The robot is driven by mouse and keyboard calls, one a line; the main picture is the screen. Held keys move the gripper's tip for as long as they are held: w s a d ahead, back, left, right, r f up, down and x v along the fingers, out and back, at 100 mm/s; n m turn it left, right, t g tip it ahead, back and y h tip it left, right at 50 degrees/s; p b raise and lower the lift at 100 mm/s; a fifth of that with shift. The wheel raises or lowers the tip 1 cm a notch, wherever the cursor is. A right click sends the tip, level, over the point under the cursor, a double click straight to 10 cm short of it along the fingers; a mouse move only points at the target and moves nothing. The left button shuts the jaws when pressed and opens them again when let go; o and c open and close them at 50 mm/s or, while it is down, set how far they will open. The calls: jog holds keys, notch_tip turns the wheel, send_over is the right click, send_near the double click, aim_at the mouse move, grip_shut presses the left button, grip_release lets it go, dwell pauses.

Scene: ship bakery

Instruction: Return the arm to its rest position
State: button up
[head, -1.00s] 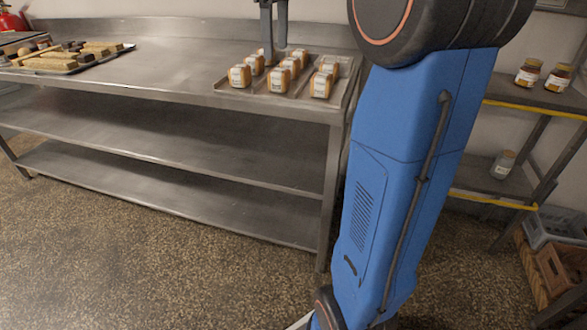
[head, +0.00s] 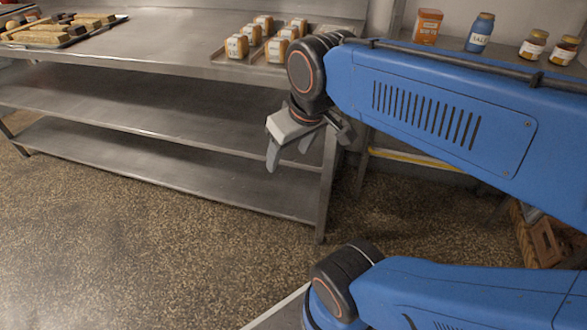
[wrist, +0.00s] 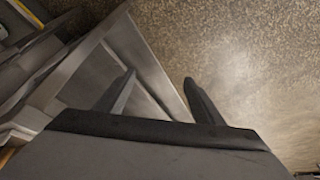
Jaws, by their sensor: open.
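My gripper (head: 290,155) hangs in front of the steel table's right end in the head view, below the level of its top. Its fingers point down and it is open with nothing between them. In the wrist view the two dark fingers of my gripper (wrist: 160,95) stand apart, with the floor and part of the steel table behind them. My blue arm is folded across the right side of the head view and hides part of the shelf behind it.
The steel table (head: 150,62) carries several small labelled packs (head: 237,46) at its right end and a tray of baked goods (head: 60,40) at left. Jars (head: 533,44) and a blue bottle (head: 480,33) stand on the right shelf. The speckled floor (head: 160,250) is clear.

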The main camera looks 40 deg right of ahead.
jog(key=shift+s+a+f+m, duration=0.15)
jog(key=shift+s+f, duration=0.4)
jog(key=shift+f, duration=0.3)
jog(key=shift+s+a+f+m, duration=0.1)
jog(key=shift+s+f+m, duration=0.05)
jog(key=shift+s+f, duration=0.55)
jog(key=shift+w, duration=0.15)
